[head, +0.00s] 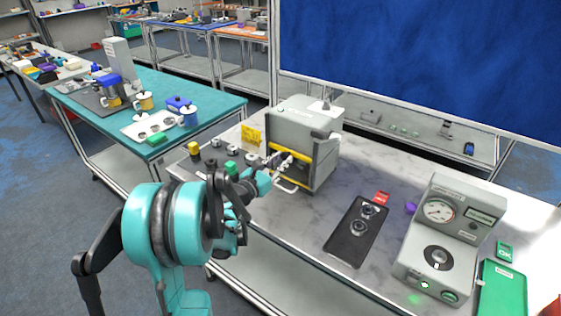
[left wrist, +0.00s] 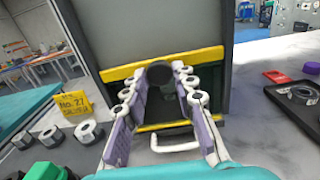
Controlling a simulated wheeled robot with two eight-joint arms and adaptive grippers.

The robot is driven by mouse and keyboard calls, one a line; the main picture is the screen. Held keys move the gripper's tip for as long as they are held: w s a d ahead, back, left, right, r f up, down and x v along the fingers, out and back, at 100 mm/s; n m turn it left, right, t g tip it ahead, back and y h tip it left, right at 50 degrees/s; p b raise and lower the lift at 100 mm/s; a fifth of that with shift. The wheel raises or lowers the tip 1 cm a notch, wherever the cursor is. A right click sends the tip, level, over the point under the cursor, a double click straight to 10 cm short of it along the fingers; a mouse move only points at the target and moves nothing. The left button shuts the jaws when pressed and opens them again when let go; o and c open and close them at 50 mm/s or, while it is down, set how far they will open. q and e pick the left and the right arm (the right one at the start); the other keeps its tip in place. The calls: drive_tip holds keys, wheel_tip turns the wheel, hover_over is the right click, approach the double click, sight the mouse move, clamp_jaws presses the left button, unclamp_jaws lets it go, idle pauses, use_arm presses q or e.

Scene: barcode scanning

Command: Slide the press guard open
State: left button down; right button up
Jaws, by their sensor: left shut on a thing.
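The press (head: 305,118) is a grey box on the grey bench. Its guard shows in the left wrist view as a dark panel with a yellow upper bar (left wrist: 208,56) and a yellow lower bar at the front. My left gripper (head: 284,158) reaches the front of the press. In the left wrist view its fingers (left wrist: 160,84) are shut on a dark round knob (left wrist: 160,72) at the guard's upper bar. The fingers hide part of the guard. A white loop handle (left wrist: 175,143) sits below the lower bar. My right gripper is not in view.
A yellow sign (left wrist: 74,104) and several nuts stand left of the press. A black tray (head: 355,232) with round parts, a red piece (head: 382,197) and a gauge unit (head: 437,240) are to the right. A green tray (head: 503,288) lies at far right.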

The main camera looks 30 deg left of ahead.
use_arm(q)
wheel_tip(320, 180, up, 11)
drive_tip(key=p, duration=0.7)
drive_tip(key=shift+f, duration=0.1)
drive_tip(key=c, duration=1.2)
unclamp_jaws()
drive_tip(key=shift+s, duration=0.1)
drive_tip(key=s, duration=0.7)
drive_tip(key=s+a, duration=0.1)
drive_tip(key=s, duration=0.3)
drive_tip(key=shift+s, duration=0.35)
drive_tip(key=shift+d, duration=0.15)
